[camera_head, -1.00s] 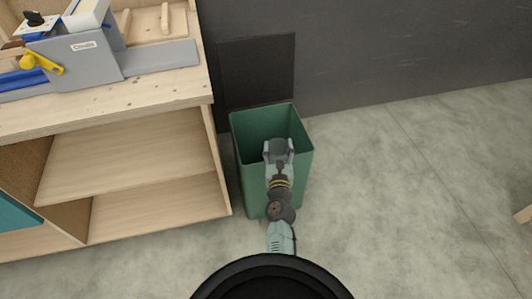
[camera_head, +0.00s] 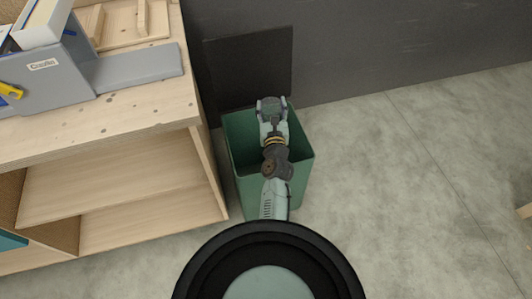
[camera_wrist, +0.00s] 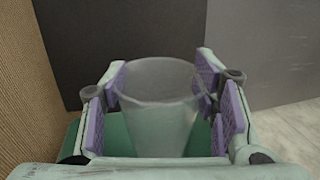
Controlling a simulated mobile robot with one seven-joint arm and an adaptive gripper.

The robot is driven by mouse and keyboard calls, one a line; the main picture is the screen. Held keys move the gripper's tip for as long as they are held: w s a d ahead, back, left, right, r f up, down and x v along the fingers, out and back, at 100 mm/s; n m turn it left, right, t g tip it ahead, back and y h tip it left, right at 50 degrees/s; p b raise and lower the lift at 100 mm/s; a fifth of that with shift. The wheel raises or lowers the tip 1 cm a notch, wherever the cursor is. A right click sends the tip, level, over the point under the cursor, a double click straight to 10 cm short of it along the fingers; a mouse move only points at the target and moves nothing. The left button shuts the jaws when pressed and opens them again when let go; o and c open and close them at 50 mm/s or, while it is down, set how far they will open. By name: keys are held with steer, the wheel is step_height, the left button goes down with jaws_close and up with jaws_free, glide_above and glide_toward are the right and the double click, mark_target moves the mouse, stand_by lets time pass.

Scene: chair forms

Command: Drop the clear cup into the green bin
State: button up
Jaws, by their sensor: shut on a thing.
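The clear cup (camera_wrist: 160,105) is upright between the purple pads of my gripper (camera_wrist: 163,110) in the wrist view. My gripper is shut on it. In the head view my gripper (camera_head: 271,103) is over the back part of the green bin (camera_head: 238,160), and the cup is hard to make out there. The bin stands open on the floor, and my arm covers part of its opening. In the wrist view the green of the bin (camera_wrist: 118,135) shows below and behind the cup.
A wooden workbench (camera_head: 120,115) with shelves stands close to the left of the bin. A grey machine (camera_head: 50,75) sits on its top. A dark wall panel (camera_head: 245,65) is behind the bin.

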steer(key=shift+s+f+b, duration=0.1)
steer(key=shift+f+b, duration=2.7)
steer(key=shift+r, duration=0.1)
steer(key=o, duration=0.8)
steer(key=shift+o, duration=0.2)
steer(key=s, duration=0.7)
steer(key=shift+s+d, duration=0.2)
steer(key=shift+d, duration=0.1)
